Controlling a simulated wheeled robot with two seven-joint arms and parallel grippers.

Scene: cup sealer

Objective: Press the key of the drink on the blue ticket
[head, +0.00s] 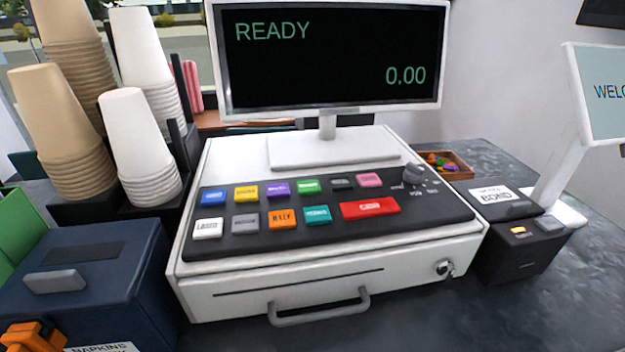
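The white cash register (190,262) stands on the counter with a dark key panel (345,231) on its sloped top. The back row holds a blue key (213,196), a yellow key (246,193), a purple key (278,188), a green key (308,185), a dark grey key (341,183) and a pink key (369,180). The front row holds a white key (208,228), a grey key (245,223), an orange key (282,219), a teal key (317,215) and a wide red key (370,208). Most labels are too small to read.
The display (330,55) reads READY and 0.00. A black box marked BOND (520,250) stands right of the register. The space above the keys is clear.

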